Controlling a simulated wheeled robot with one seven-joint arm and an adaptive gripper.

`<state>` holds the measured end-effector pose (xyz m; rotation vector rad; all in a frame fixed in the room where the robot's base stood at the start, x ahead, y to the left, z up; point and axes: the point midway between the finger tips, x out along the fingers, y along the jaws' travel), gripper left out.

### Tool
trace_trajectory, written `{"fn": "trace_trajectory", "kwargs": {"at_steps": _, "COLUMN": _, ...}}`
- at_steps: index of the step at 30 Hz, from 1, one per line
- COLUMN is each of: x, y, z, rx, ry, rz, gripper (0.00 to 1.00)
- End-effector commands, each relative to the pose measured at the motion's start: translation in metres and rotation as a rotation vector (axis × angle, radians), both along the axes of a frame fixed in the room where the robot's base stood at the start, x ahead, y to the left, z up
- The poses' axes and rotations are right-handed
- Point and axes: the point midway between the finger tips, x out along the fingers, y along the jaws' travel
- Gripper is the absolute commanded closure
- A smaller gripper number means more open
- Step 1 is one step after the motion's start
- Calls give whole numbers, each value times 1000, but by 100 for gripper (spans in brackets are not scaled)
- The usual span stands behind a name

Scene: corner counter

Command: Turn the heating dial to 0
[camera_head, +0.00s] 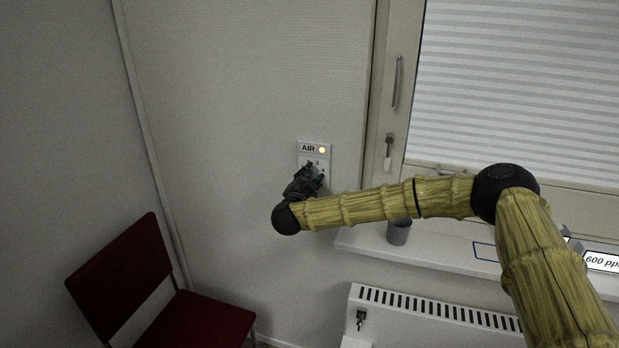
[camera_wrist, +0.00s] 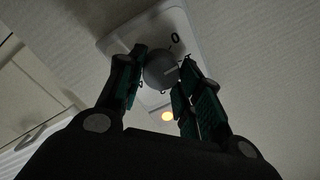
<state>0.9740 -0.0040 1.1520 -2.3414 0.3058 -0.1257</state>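A white wall panel (camera_head: 314,150) marked AIR, with a lit yellow lamp, is left of the window; it fills the upper middle of the wrist view (camera_wrist: 203,30). On it is a round grey dial (camera_wrist: 160,70), with a black 0 and a short tick beyond its upper right edge in the wrist view. My gripper (camera_head: 315,172) is at this panel, with a finger on either side of the dial (camera_wrist: 162,62). The fingers lie close to its sides; whether they press on it is unclear. In the head view my gripper hides the dial.
A white radiator (camera_head: 430,325) is below the sill, with a small valve fitting (camera_head: 361,318) at its left end. A red chair (camera_head: 125,275) stands at left.

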Motion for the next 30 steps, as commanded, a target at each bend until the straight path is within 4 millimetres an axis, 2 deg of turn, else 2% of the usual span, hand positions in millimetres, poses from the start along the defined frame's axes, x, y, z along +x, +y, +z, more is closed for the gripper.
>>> {"fn": "trace_trajectory", "kwargs": {"at_steps": 11, "x": 0, "y": 1, "z": 1, "rx": -49, "ry": 14, "rz": 2, "gripper": 88}}
{"fn": "trace_trajectory", "kwargs": {"at_steps": 30, "x": 0, "y": 2, "z": 2, "rx": -417, "ry": 132, "rz": -1, "gripper": 88}}
